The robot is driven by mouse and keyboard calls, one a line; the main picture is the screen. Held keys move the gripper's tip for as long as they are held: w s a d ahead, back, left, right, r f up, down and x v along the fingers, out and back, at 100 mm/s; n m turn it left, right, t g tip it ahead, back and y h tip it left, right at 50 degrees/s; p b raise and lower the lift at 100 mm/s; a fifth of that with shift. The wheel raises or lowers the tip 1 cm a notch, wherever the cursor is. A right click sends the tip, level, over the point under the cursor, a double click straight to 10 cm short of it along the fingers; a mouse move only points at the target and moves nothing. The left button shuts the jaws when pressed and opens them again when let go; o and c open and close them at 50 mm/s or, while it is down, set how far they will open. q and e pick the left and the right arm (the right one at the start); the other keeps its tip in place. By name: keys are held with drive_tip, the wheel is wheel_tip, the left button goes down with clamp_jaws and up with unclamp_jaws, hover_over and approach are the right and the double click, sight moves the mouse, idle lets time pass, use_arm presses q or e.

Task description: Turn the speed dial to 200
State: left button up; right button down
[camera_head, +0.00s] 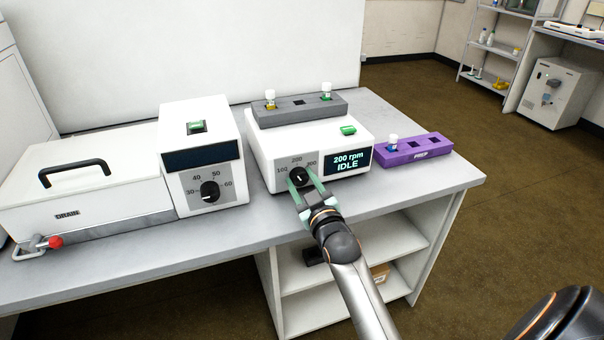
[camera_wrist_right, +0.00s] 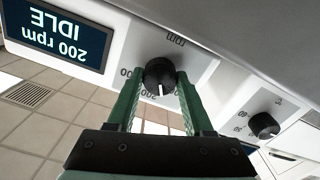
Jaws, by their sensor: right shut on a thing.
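The speed dial (camera_head: 299,176) is a round black knob on the front of the white shaker. Labels 100, 200 and 300 are printed around it. Its white mark points up, about at 200. The shaker's display (camera_head: 348,162) reads "200 rpm IDLE". My right gripper (camera_head: 301,183) is shut on the dial, with a green finger on each side of it. In the right wrist view, which is upside down, the knob (camera_wrist_right: 160,76) sits between the fingertips (camera_wrist_right: 159,86) and its white mark points down in the picture. My left gripper is not in view.
A grey rack (camera_head: 299,115) with capped vials sits on the shaker, beside a green button (camera_head: 348,130). A purple PREP rack (camera_head: 412,150) stands to the right. A white water bath (camera_head: 80,180) with its own black knob (camera_head: 210,191) stands left. The bench front is clear.

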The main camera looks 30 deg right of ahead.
drive_tip(key=m+p, duration=0.3)
drive_tip(key=shift+r, duration=0.2)
drive_tip(key=shift+f+m+p, duration=0.1)
drive_tip(key=shift+m+p, duration=0.5)
drive_tip(key=shift+m, duration=0.7)
drive_tip(key=shift+c, duration=1.5)
unclamp_jaws()
drive_tip(key=shift+f+p, duration=0.1)
drive_tip(key=shift+p, duration=0.2)
